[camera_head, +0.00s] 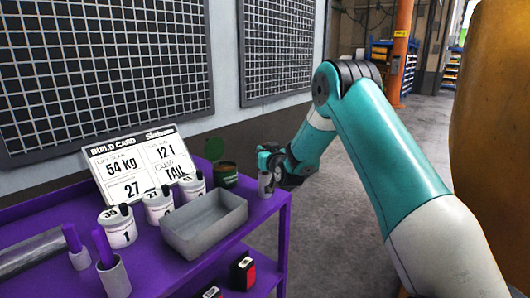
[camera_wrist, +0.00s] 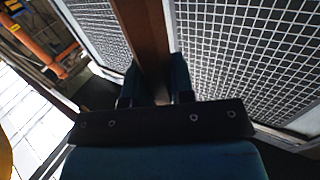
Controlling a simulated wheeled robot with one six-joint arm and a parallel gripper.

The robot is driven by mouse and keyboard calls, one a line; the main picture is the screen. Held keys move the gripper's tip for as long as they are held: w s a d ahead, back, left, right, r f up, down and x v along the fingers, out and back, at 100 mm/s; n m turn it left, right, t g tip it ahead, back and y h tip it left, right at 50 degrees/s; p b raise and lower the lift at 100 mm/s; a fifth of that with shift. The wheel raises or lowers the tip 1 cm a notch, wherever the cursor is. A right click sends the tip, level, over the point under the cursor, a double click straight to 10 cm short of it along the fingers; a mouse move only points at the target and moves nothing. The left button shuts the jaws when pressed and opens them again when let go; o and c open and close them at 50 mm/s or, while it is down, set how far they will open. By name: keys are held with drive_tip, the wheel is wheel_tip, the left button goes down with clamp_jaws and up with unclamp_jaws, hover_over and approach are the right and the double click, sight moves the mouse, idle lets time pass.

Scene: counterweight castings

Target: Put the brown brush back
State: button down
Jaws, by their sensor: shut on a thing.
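My gripper (camera_head: 272,162) is at the right end of the purple cart, seen small in the head view. In the wrist view my gripper (camera_wrist: 154,85) is shut on a long brown bar, the brown brush (camera_wrist: 144,35), which runs up between its two fingers and out of the picture. The brush's far end is out of view, and I cannot make the brush out in the head view. A small grey cup (camera_head: 265,185) stands on the cart's right corner, just below and beside the gripper. I cannot tell whether the brush touches the cup.
The purple cart (camera_head: 165,262) holds a grey tray (camera_head: 205,232), several white numbered pots (camera_head: 118,228), a dark green tin (camera_head: 226,178) and a build card (camera_head: 138,168). Two grey cups with purple handles (camera_head: 105,250) stand at front left. Right of the cart is open floor (camera_head: 335,225).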

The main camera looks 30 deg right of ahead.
drive_tip(key=shift+f+b, duration=0.7)
drive_tip(key=c, duration=0.9)
unclamp_jaws()
drive_tip(key=s+a+b, duration=0.3)
drive_tip(key=s+b, duration=0.6)
drive_tip(key=s, duration=0.8)
